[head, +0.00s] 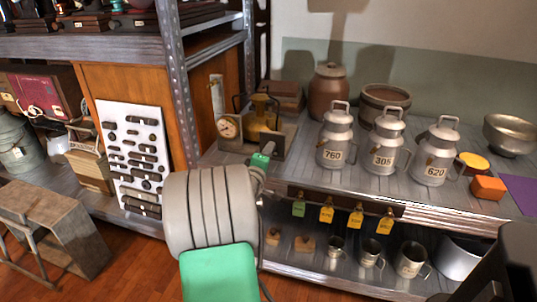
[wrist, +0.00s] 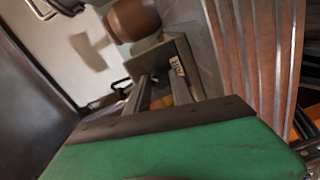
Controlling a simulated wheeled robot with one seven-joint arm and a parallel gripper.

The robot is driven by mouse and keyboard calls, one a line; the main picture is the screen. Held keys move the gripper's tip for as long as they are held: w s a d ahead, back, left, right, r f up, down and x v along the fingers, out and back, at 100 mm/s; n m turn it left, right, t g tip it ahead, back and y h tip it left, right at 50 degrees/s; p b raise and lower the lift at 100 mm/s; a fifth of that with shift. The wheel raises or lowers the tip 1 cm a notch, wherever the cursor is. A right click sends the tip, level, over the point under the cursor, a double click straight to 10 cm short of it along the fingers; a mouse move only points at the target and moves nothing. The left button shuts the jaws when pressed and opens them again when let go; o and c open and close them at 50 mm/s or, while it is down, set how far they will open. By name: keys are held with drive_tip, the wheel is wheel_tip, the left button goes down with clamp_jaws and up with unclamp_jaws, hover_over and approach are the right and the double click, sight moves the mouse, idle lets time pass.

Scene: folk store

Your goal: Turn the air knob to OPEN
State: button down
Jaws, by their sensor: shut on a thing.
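A brass lamp-like apparatus (head: 262,112) with a round dial gauge (head: 229,127) stands at the left end of the grey counter. A small dark upright plate (head: 272,146) is at its front. My gripper (wrist: 158,80) reaches this plate, its two fingers straddling the spot in front of it. In the wrist view the grey plate (wrist: 150,62) bears a small pale label (wrist: 178,66), too blurred to read. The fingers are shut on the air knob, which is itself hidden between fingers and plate. Its turned position cannot be told. A bit of orange-brown (wrist: 160,102) shows between the fingers.
Metal cans numbered 760 (head: 334,150), 305 (head: 383,155) and 620 (head: 434,165) stand right of the apparatus. Hanging tags (head: 327,213) and mugs (head: 371,252) are below the counter. A steel shelf post (head: 180,90) rises on the left.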

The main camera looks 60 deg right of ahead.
idle(0.3)
drive_tip(key=c, duration=1.1)
unclamp_jaws()
drive_tip(key=a, duration=0.5)
drive_tip(key=s+a, duration=0.1)
drive_tip(key=a, duration=0.1)
drive_tip(key=shift+s+a+r+p, duration=0.1)
drive_tip(key=shift+a+r+p, duration=0.05)
drive_tip(key=shift+a+p, duration=0.2)
